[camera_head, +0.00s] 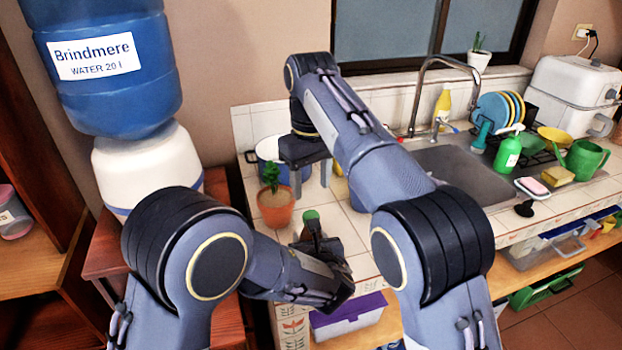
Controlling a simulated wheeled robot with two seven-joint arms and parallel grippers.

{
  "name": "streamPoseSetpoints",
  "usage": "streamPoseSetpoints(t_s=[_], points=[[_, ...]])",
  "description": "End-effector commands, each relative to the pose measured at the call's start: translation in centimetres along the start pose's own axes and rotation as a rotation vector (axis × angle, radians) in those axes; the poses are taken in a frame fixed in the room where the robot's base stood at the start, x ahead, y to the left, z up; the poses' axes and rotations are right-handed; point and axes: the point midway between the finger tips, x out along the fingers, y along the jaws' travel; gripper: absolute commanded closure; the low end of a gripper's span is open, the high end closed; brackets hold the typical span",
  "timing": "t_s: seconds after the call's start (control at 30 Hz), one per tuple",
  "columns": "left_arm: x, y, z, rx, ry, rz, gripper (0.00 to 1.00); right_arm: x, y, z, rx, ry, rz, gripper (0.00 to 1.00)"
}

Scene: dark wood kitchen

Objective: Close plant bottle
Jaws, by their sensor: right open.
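A small green-topped object (310,214), perhaps the plant bottle, shows on the tiled counter just behind my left gripper (318,238). Most of its body is hidden by the gripper, so I cannot tell whether it is closed. The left gripper's dark fingers are close to it, but whether they are shut on it is not clear. My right gripper (309,180) is open with its fingers pointing down, above the counter behind the green-topped object. I see nothing between its fingers. It is apart from the object.
A potted plant (276,207) stands left of the green top. A blue pot (266,149) is behind it. The sink (460,172), green soap bottle (507,152) and green watering can (583,160) are to the right. A large water dispenser (110,90) stands at left.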

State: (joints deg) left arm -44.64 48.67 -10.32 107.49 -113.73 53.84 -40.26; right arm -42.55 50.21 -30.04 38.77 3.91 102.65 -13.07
Motion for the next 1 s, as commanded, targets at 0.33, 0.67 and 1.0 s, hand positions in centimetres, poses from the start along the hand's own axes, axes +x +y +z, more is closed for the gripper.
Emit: streamPoseSetpoints(t_s=[0.33,0.67,1.0], points=[[0.0,0.0,0.0,0.000,-0.001,0.000,1.00,-0.3,-0.1,0.0,-0.109,0.000,0.000,0.50],[0.0,0.0,0.0,0.000,-0.001,0.000,1.00,1.2,-0.1,0.0,-0.107,-0.002,-0.001,0.50],[0.0,0.0,0.0,0.000,-0.001,0.000,1.00,6.2,-0.1,0.0,-0.107,-0.002,-0.001,0.50]])
